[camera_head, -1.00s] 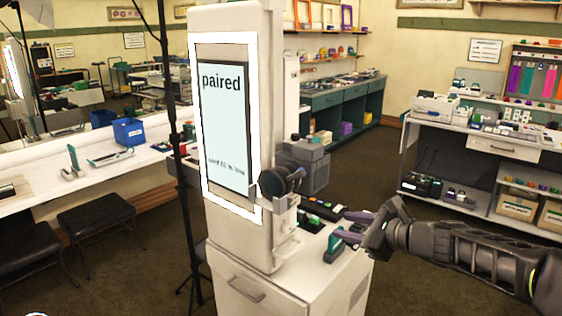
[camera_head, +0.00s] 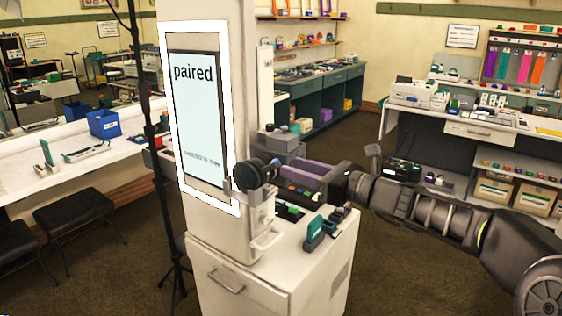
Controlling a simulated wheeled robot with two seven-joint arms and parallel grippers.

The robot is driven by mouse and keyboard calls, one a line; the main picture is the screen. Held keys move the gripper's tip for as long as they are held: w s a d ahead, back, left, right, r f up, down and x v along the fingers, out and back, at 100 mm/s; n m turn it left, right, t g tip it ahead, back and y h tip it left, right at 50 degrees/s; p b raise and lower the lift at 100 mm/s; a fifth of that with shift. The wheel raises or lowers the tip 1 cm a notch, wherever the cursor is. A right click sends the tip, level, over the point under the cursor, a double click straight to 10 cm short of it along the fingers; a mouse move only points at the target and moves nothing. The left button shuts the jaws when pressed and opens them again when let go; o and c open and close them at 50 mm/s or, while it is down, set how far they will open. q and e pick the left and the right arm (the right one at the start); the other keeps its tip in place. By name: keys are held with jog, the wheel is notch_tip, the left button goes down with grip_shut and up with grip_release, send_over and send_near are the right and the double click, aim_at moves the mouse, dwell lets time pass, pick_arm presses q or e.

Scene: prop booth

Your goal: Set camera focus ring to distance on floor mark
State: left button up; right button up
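A round black lens (camera_head: 250,174), which seems to be the camera with its focus ring, sits on the front of a tall cream booth (camera_head: 185,110), beside the lower right corner of its lit screen. My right gripper (camera_head: 278,168) has come in from the right, with purple fingers pointing left at the lens. The fingertips are at or very near the lens's right side. The fingers overlap in this view, so their gap and any contact are hidden. No ring markings are readable, and no floor mark can be made out. My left gripper is not in view.
The screen (camera_head: 198,115) reads "paired", with small unreadable text below. A white cabinet (camera_head: 325,265) under my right gripper carries a green-and-grey item (camera_head: 318,232) and several small items. A thin black stand (camera_head: 150,150) rises left of the booth.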

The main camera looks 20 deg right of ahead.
aim_at(277, 162)
jog(key=p+x, duration=0.1)
jog(key=x, duration=0.3)
jog(key=shift+w+a, duration=0.25)
jog(key=shift+w, duration=0.05)
jog(key=shift+c, duration=0.2)
grip_shut()
dwell(0.9)
